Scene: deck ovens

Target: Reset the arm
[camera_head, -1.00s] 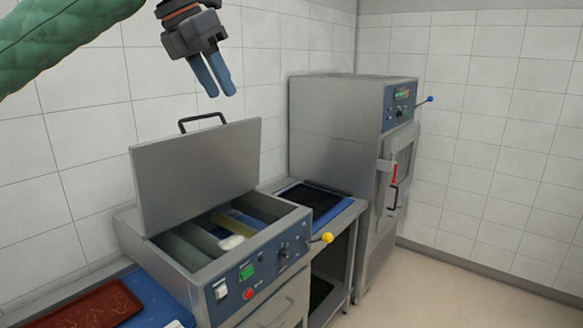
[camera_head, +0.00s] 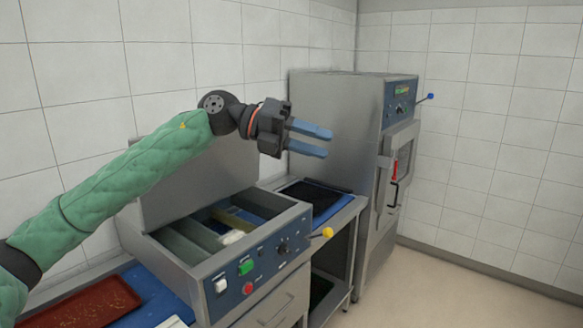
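My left arm (camera_head: 135,172), in a green padded sleeve, comes in from the left and reaches across the middle of the camera_head view. My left gripper (camera_head: 326,143) points to the right, its two blue fingers apart with a gap between them and nothing in it. It appears in front of the tall steel oven (camera_head: 335,105) and above the open-topped unit (camera_head: 205,265). My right gripper is not in view.
The open unit holds dividers and a small white item (camera_head: 232,237). A red-brown tray (camera_head: 85,305) lies on a blue surface at the lower left. A stand with a dark top (camera_head: 312,195) is between unit and oven. Floor (camera_head: 440,285) at right is clear.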

